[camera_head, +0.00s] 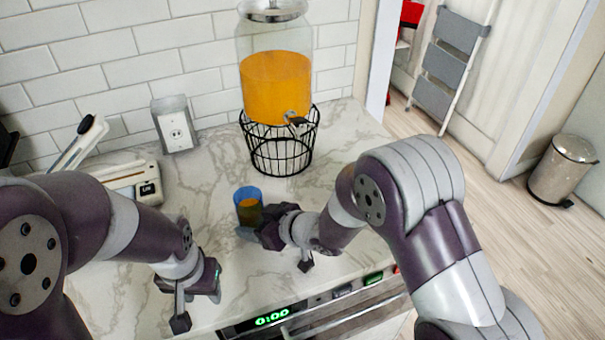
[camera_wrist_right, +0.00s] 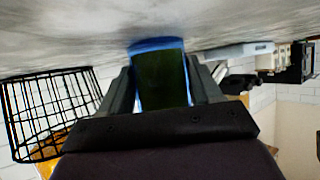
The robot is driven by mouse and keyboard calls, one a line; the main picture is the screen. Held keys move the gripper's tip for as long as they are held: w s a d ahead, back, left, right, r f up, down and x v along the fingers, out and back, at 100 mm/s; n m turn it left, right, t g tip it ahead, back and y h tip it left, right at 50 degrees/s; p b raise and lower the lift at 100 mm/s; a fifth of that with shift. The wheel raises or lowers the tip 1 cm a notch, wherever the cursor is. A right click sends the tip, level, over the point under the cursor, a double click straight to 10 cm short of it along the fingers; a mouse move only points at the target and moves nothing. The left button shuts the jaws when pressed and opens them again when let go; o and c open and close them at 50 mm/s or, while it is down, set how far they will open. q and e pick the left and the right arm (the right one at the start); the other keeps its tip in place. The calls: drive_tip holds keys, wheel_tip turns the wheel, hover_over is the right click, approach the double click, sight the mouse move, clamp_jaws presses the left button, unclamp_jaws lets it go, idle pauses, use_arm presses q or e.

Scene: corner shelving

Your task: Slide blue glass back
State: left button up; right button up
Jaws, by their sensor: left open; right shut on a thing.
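The blue glass (camera_head: 248,204) stands on the marble counter in front of the drink dispenser, with an orange-brown lower part in the head view. My right gripper (camera_head: 251,230) is at the glass's near side and shut on it. In the right wrist view the glass (camera_wrist_right: 160,75) sits between the two fingers of my right gripper (camera_wrist_right: 162,92). My left gripper (camera_head: 182,305) is over the front left of the counter, apart from the glass and empty. Its fingers are small in the head view.
The dispenser (camera_head: 275,85) with orange drink stands on a black wire stand (camera_head: 280,150) behind the glass. The marble counter (camera_head: 215,190) is bare around the glass. An oven display (camera_head: 272,317) is at the front.

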use_arm(q)
drive_tip(key=shift+f+b, duration=0.3)
drive_tip(key=shift+f, duration=0.05)
use_arm(e)
drive_tip(key=shift+s+a, duration=0.35)
drive_tip(key=shift+a, duration=0.4)
drive_tip(key=shift+s+a, duration=0.3)
drive_tip(key=shift+a, duration=0.45)
use_arm(q)
drive_tip(key=shift+r, duration=0.2)
use_arm(e)
drive_tip(key=o, duration=0.9)
drive_tip(key=shift+c, duration=0.2)
drive_tip(key=shift+d, duration=0.1)
